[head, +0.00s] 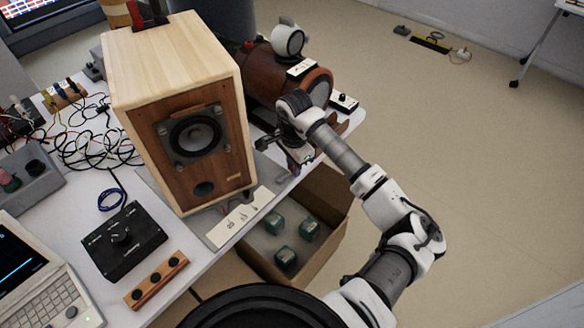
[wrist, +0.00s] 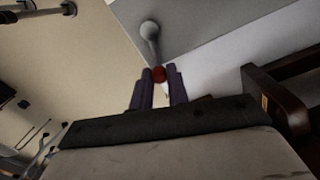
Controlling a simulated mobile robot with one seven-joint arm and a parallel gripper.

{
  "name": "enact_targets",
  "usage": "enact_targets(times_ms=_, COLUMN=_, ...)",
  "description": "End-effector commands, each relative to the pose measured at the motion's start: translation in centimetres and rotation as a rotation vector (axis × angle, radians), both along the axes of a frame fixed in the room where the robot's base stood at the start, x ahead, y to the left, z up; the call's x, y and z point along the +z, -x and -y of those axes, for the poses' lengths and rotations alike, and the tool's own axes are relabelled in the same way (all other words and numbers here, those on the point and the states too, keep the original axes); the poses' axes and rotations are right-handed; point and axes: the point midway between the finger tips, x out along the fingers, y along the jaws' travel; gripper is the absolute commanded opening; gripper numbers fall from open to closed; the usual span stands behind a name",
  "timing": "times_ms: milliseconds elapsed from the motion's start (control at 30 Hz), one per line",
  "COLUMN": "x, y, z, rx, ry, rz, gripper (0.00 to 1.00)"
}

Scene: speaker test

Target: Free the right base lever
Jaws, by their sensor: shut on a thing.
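A wooden speaker (head: 178,120) stands upright on a grey base at the table's front edge. My gripper (head: 296,160) is just right of the speaker, low by the table edge. In the wrist view my gripper (wrist: 158,88) has its two dark fingers close around a small red knob (wrist: 159,74). The knob is at the near end of a short grey lever (wrist: 151,42), whose other end is a pale round hub against a grey surface. In the head view my arm and gripper hide most of this spot, and I cannot clearly tell the lever's position there.
A brown wooden barrel-shaped device (head: 262,80) stands close behind my gripper. An open cardboard box (head: 325,195) with green cubes sits below the table edge. A black control box (head: 124,240), a laptop (head: 40,285) and tangled cables crowd the left. The floor at right is mostly clear.

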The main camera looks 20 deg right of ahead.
Motion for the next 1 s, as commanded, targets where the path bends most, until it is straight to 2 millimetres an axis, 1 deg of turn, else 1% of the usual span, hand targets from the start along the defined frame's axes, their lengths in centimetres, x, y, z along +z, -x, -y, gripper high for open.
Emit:
enact_targets(times_ms=33, x=-0.5, y=0.2, z=0.1, rx=-0.039, ry=0.005, rz=0.003, gripper=0.0)
enact_targets(times_ms=600, x=-0.5, y=2.8, z=0.1, rx=-0.576, ry=0.004, rz=0.004, gripper=0.0)
enact_targets(times_ms=800, x=-0.4, y=3.5, z=-0.2, rx=-0.739, ry=0.002, rz=0.004, gripper=0.0)
enact_targets(times_ms=1000, x=-0.3, y=4.0, z=-0.5, rx=-0.862, ry=0.002, rz=0.003, gripper=0.0)
